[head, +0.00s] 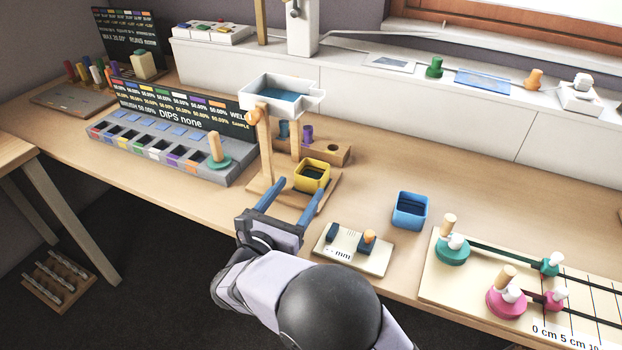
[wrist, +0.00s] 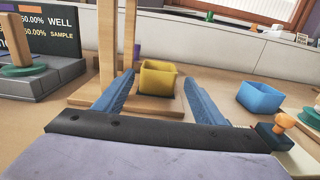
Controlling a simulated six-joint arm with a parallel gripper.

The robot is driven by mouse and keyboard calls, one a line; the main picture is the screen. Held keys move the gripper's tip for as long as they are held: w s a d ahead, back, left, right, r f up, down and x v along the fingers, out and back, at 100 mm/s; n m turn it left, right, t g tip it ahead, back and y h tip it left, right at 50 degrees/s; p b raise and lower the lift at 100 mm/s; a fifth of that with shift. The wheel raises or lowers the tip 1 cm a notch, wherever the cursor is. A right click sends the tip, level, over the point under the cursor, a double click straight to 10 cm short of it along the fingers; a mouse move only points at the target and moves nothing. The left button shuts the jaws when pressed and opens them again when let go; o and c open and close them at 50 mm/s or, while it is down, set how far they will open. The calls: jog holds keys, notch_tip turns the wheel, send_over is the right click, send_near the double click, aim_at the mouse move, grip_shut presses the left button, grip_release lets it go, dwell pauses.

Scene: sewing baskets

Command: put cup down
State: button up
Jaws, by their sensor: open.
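A yellow square cup (head: 312,176) stands upright on the wooden base of a stand, with something dark inside it. It also shows in the wrist view (wrist: 158,80), beyond my fingertips and roughly between them. My gripper (head: 293,200) is open and empty, with its two blue fingers spread and pointing at the yellow cup. In the wrist view the fingers (wrist: 160,88) lie to either side of the cup's line. I cannot tell whether they touch it. A blue square cup (head: 410,211) stands on the table to the right, also seen in the wrist view (wrist: 260,97).
A wooden stand (head: 265,150) holds a white tray (head: 282,95) above the yellow cup. A small scale plate (head: 353,248) lies right of my gripper. A grey slotted rack (head: 165,150) is at left. A measuring board (head: 470,290) lies at right. Bare table lies behind the blue cup.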

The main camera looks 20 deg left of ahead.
aim_at(317, 169)
jog(key=shift+g+h, duration=0.4)
jog(key=shift+g, duration=0.4)
jog(key=w+r+p, duration=0.1)
jog(key=p, duration=0.1)
jog(key=d+r+p, duration=0.1)
jog(key=r+p, duration=0.1)
jog(key=p, duration=0.1)
jog(key=w+r+p, duration=0.1)
jog(key=p, duration=0.1)
jog(key=shift+w+d+r+p, duration=0.3)
jog(key=shift+d+r, duration=0.05)
jog(key=shift+d, duration=0.05)
jog(key=shift+w+a+f+g, duration=0.1)
jog(key=shift+f+g, duration=0.15)
jog(key=shift+g, duration=0.25)
jog(key=shift+a+f+g+y+p, duration=0.3)
jog(key=shift+a+f+g+p, duration=0.1)
jog(key=shift+g+p, duration=0.25)
jog(key=shift+s+a+f+g+b, duration=0.25)
jog(key=shift+f+b, duration=0.25)
jog(key=shift+b, duration=0.15)
jog(key=shift+a+f, duration=0.15)
jog(key=shift+a, duration=0.05)
jog(key=shift+x, duration=3.6)
jog(key=shift+a+f, duration=0.1)
